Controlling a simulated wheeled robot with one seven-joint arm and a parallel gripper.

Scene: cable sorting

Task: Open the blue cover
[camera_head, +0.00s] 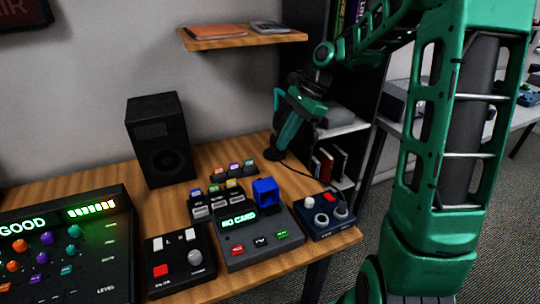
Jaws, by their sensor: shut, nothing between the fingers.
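The blue cover (265,193) is a small bright blue block-like piece. It stands at the back right of a dark grey device (262,246) whose screen reads "NO CARD". The cover looks shut over that spot, and what is under it is hidden. My green and black gripper (274,154) hangs down near the back right edge of the table, behind the cover in the picture and apart from it. It is small and dark here; its fingers look together, with nothing seen between them.
Left of the device are a black box (180,262) with a red button and a large lit panel (65,250) reading "GOOD". A dark blue knob box (324,217) sits close on its right. Several small coloured pieces lie behind it. A speaker (160,140) stands back left.

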